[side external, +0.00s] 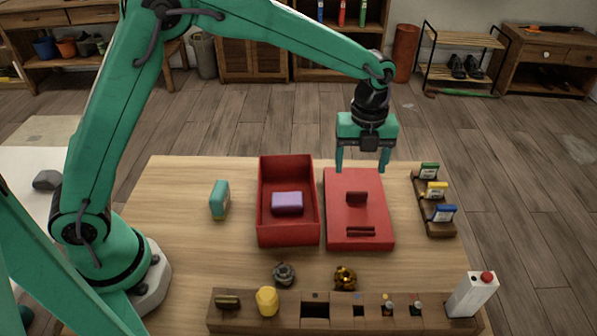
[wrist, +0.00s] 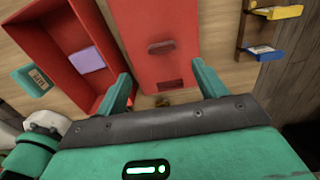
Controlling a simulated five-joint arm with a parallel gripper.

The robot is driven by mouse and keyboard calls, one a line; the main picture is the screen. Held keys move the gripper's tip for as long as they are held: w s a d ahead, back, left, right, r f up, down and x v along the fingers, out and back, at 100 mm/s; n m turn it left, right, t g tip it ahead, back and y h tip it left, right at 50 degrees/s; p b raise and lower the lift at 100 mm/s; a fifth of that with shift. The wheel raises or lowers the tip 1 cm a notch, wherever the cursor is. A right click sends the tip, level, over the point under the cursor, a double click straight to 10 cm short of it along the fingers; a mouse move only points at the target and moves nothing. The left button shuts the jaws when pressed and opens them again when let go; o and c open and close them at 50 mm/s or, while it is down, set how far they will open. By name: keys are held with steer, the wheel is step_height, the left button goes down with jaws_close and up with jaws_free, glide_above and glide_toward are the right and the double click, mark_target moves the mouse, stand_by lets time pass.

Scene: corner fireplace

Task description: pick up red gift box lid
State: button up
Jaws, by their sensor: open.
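The red gift box lid (side external: 343,207) lies flat on the table, right of the open red box (side external: 267,227). My gripper (side external: 362,168) is open and empty, above the far end of the lid in the side view. In the wrist view the lid (wrist: 180,22) lies beyond my open fingers (wrist: 163,90), with its handle (wrist: 161,46) ahead of the gap. Nothing is between the fingers.
The box holds a purple block (side external: 287,203). A teal item (side external: 219,200) stands left of it. A rack with several coloured cards (side external: 441,222) stands right of the lid. A wooden tray (side external: 240,322), a gear (side external: 284,274) and a gold piece (side external: 346,278) are in front.

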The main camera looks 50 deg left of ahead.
mark_target(358, 193)
steer(key=shift+w+d+f, duration=0.1)
steer(key=shift+f, duration=1.9)
steer(key=shift+d+f, duration=0.1)
steer(key=shift+f, duration=1.85)
steer(key=c, duration=1.1)
steer(key=shift+r, duration=0.2)
steer(key=shift+r, duration=0.5)
steer(key=r, duration=0.3)
steer(key=shift+s+d+r, duration=0.1)
steer(key=shift+s+d, duration=0.1)
steer(key=s+d+r, duration=0.2)
steer(key=s, duration=0.1)
steer(key=s+d+r, duration=0.4)
steer(key=s+d, duration=0.1)
steer(key=shift+s+r, duration=0.25)
steer(key=shift+s, duration=0.1)
steer(key=shift+a, duration=0.15)
